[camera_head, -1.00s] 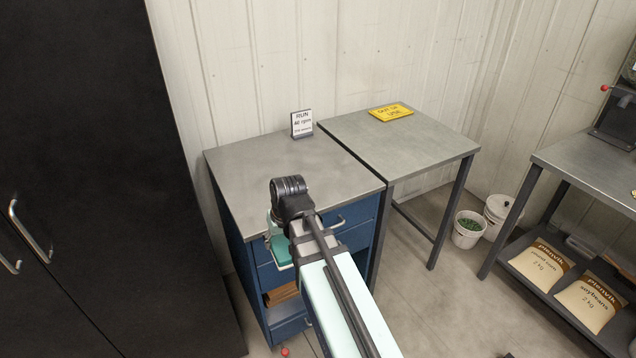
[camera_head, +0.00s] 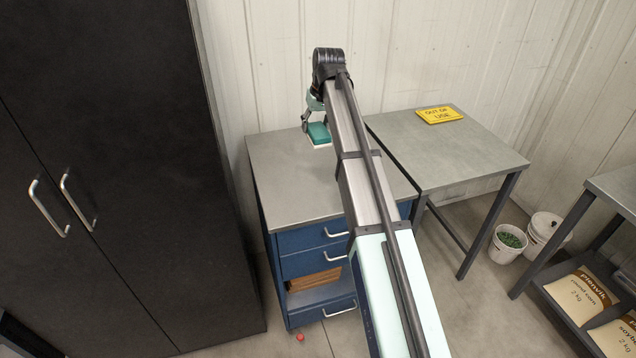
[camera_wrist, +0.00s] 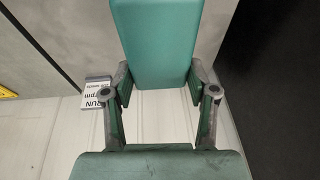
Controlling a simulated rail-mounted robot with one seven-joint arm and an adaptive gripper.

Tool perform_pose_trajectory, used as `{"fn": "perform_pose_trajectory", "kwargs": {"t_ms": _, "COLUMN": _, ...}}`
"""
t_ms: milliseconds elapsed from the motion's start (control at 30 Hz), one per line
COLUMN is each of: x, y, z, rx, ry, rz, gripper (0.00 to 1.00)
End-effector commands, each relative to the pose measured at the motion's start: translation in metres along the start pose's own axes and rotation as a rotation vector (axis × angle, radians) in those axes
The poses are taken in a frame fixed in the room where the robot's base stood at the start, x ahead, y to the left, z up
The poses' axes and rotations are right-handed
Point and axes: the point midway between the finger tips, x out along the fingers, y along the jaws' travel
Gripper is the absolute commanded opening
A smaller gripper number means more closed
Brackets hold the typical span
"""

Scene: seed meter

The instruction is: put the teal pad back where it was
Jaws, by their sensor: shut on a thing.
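My gripper (camera_head: 313,124) is over the pad, partly hidden by my arm. In the wrist view the pad (camera_wrist: 155,40) lies between the two fingers of my gripper (camera_wrist: 160,82), which are shut on its sides.
The RUN sign (camera_wrist: 98,95) shows at the left of the wrist view; my arm hides it in the head view. A table with a yellow OUT OF USE sign (camera_head: 440,115) stands to the right. A tall black cabinet (camera_head: 110,180) stands at the left.

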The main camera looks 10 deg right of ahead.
Motion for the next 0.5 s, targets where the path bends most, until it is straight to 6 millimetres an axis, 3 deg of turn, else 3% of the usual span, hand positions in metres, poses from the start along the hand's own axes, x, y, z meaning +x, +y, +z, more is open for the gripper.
{"fn": "perform_pose_trajectory", "kwargs": {"t_ms": 167, "x": 0.026, "y": 0.002, "z": 0.009, "rx": -0.001, "ry": -0.004, "rz": -0.001, "gripper": 0.02}}
{"fn": "perform_pose_trajectory", "kwargs": {"t_ms": 500, "x": 0.104, "y": 0.007, "z": 0.031, "rx": 0.0, "ry": -0.004, "rz": 0.0, "gripper": 0.02}}
